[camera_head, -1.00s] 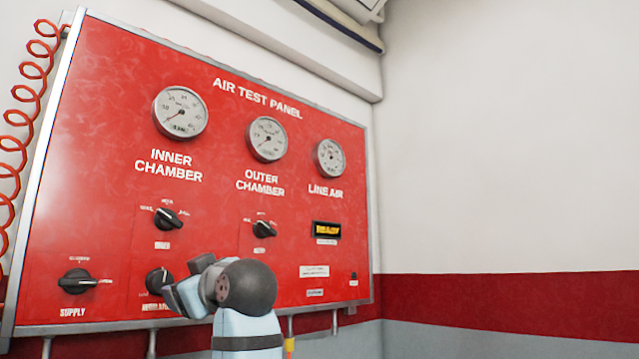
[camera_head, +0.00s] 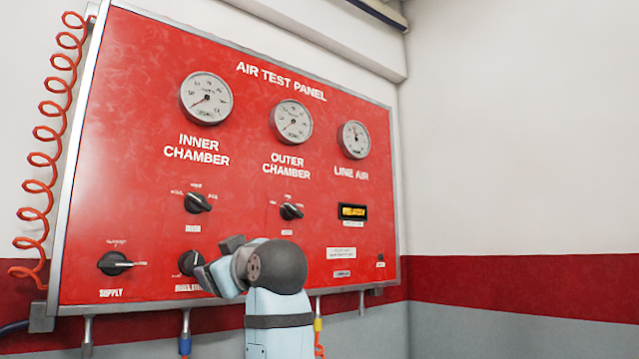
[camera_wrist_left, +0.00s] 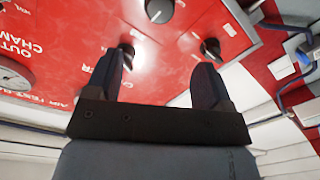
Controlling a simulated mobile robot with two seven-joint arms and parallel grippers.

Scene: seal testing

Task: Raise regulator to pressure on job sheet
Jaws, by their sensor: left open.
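The regulator knob (camera_head: 188,262) is a black round knob low on the red air test panel (camera_head: 130,150), and my gripper partly covers its label. In the left wrist view the knob I take for it (camera_wrist_left: 160,10) is at the top, beyond the gap between the fingers. My left gripper (camera_head: 210,264) is open just right of the knob in the head view, its fingers (camera_wrist_left: 160,85) apart and empty. I cannot tell whether they touch the knob. The inner chamber gauge (camera_head: 206,98) needle points lower left. No job sheet is recognisable. My right gripper is not in view.
The supply knob (camera_head: 114,263) is left of the regulator; the inner selector (camera_head: 197,203) and outer selector (camera_head: 290,211) are above. The outer chamber gauge (camera_head: 292,122), line air gauge (camera_head: 354,139) and a yellow-lettered display (camera_head: 352,211) are rightward. An orange coiled hose (camera_head: 45,160) hangs left.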

